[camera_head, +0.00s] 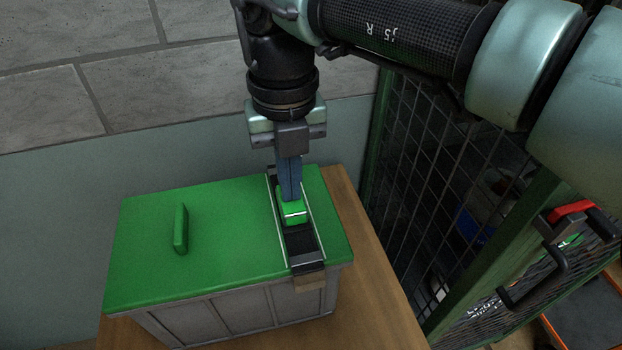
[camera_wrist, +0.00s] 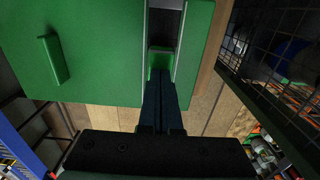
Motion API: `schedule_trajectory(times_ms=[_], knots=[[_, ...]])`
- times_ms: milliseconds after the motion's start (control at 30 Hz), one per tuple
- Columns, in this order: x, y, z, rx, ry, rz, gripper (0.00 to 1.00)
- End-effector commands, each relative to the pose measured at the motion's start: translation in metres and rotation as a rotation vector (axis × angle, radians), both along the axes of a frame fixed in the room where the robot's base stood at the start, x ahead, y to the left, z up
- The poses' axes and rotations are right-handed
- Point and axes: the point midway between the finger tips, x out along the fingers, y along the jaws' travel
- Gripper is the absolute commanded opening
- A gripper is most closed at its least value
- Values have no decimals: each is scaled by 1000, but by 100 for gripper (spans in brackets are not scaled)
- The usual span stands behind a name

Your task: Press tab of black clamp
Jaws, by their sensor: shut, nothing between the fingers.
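The black clamp (camera_head: 301,243) is a dark channel with pale side rails, running front to back across the right part of a green lid. It also shows in the wrist view (camera_wrist: 165,28). A small green block (camera_head: 294,214) with a pale line across it sits in the channel and looks like the clamp's tab; the wrist view shows it too (camera_wrist: 160,59). My gripper (camera_head: 290,197) points down, shut and empty, with its blue fingertips at the back top of the block. Whether they touch it is unclear. The fingers hide part of the channel.
The green lid (camera_head: 145,230) covers a grey box (camera_head: 210,318) on a wooden table (camera_head: 375,310). An upright green handle (camera_head: 181,229) stands on the lid's left part. A wire mesh gate (camera_head: 430,170) stands close on the right. A wall is behind.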

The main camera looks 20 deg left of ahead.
Motion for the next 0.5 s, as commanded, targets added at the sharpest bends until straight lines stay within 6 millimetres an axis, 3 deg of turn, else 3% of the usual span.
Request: schedule_trajectory(times_ms=[267,500], knots=[[-1,-1,-1,-2,7,1,0],[-1,0,18,-2,5,1,0]])
